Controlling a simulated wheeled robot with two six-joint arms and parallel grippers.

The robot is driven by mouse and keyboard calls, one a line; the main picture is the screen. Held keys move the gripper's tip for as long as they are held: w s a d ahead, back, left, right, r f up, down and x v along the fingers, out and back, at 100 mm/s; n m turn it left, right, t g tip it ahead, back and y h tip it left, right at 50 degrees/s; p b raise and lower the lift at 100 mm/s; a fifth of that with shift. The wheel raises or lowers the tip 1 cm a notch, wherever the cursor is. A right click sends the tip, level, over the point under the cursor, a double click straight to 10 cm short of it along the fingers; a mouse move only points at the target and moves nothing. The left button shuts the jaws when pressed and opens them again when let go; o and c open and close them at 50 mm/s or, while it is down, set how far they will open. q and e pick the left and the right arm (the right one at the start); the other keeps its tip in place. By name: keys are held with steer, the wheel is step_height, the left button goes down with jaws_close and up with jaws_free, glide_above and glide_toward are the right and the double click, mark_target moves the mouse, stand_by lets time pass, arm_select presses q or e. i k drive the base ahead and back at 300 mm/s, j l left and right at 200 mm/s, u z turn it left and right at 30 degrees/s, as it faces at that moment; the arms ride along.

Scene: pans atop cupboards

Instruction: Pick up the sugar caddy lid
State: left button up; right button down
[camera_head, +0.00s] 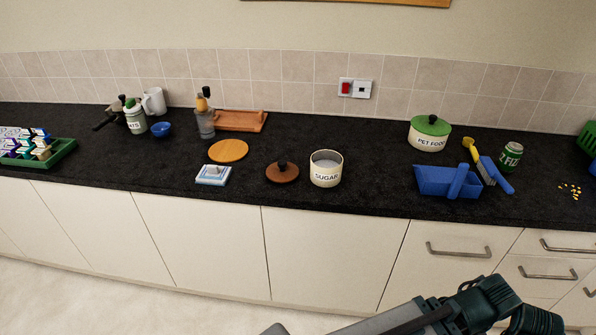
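The sugar caddy lid (283,177) is a round brown disc with a dark knob on top. It lies flat, knob up, on the black worktop, just left of the caddy and apart from it. The sugar caddy (326,177) is a cream pot labelled SUGAR, standing upright and open with white contents showing. One of my arms shows at the bottom right, well below the worktop. No gripper fingers can be made out on it. My other gripper is not seen.
A blue and white box (213,175) and a round wooden board (228,151) lie left of the lid. A blue dustpan (445,182) and a green-lidded pet food pot (430,140) are to the right. The worktop (265,196) in front of the lid is clear.

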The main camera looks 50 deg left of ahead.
mark_target(282, 171)
steer(key=u, duration=1.55)
